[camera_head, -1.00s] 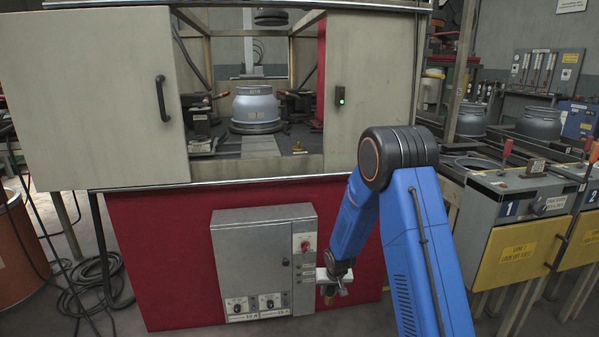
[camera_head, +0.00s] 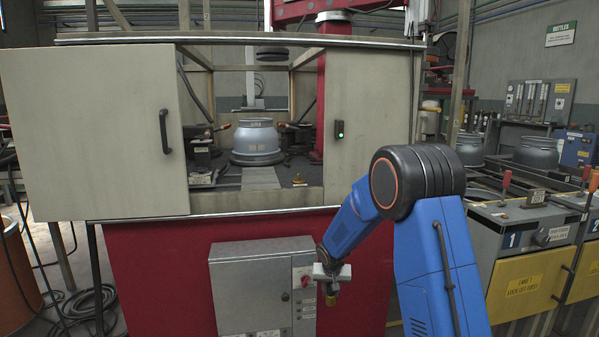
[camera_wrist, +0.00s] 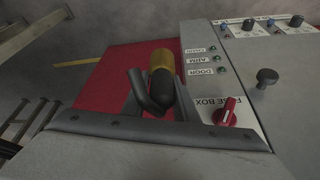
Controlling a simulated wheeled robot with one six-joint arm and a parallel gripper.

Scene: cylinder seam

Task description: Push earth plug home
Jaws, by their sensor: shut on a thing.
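My gripper (camera_head: 331,280) is shut on the earth plug, a short yellow and dark piece (camera_head: 331,298) that hangs below the jaws in the head view. In the wrist view the plug (camera_wrist: 161,66) has a yellow upper part and a black rounded end between the fingers (camera_wrist: 160,112). A black bent piece lies beside it; I cannot tell whether it belongs to the plug. The plug is in front of the red panel (camera_head: 365,255), just right of the grey control box (camera_head: 245,285). I cannot make out the earth socket.
The control box carries a red rotary switch (camera_wrist: 228,112), a dark knob (camera_wrist: 267,77) and small green lamps close to the gripper. Above is the open cabinet with a grey cylinder (camera_head: 256,138). Yellow-fronted benches (camera_head: 520,290) stand at the right.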

